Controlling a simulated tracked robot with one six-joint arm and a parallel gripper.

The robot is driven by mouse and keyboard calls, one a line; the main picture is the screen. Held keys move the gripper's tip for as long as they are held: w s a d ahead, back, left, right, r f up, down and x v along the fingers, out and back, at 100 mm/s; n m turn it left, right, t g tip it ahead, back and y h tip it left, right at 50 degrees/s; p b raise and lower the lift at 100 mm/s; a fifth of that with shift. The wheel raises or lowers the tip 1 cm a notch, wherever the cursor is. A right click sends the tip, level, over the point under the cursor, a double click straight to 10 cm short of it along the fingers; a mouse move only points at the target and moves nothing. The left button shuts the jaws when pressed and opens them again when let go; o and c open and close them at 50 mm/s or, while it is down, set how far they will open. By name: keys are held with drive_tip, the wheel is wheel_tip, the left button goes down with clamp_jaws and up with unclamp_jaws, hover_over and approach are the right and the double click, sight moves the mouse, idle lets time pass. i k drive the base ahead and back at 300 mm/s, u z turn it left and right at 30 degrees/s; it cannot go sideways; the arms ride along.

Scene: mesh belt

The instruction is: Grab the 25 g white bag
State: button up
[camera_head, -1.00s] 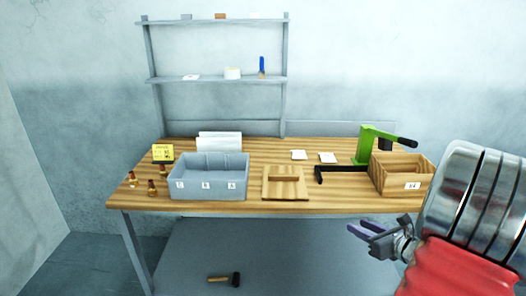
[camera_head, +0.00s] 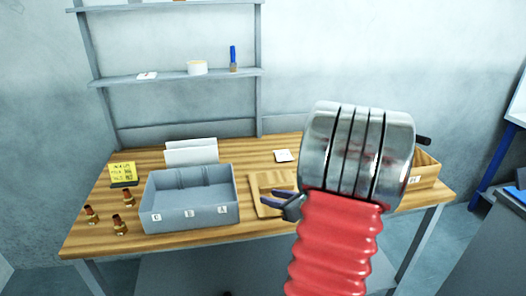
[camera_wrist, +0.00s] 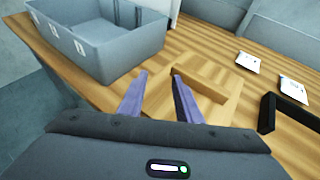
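Two small flat white bags lie on the wooden table. In the wrist view one white bag (camera_wrist: 247,63) is at the upper right and another white bag (camera_wrist: 293,90) is right of it, near a black bar. Their markings are too small to read. In the head view one white bag (camera_head: 283,155) shows behind the wooden board; the other is hidden by my arm. My gripper (camera_wrist: 160,76) is open and empty, its two purple fingers apart, pointing over the wooden board. In the head view my gripper (camera_head: 270,197) is over the table's front part, in front of and apart from the bags.
A grey bin (camera_head: 190,212) marked C, B, A stands left, with several brown bottles and a yellow sign (camera_head: 122,170) beside it. The wooden board (camera_wrist: 208,92) has a raised bar. A black bar (camera_wrist: 268,113) lies right. A wooden box (camera_head: 424,170) stands at the table's right end.

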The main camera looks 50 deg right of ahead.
sight(284, 155)
drive_tip(key=z, duration=0.2)
drive_tip(key=i, duration=0.75)
drive_tip(key=z, duration=0.6)
drive_tip(key=i, duration=0.5)
drive_tip(key=z, duration=0.35)
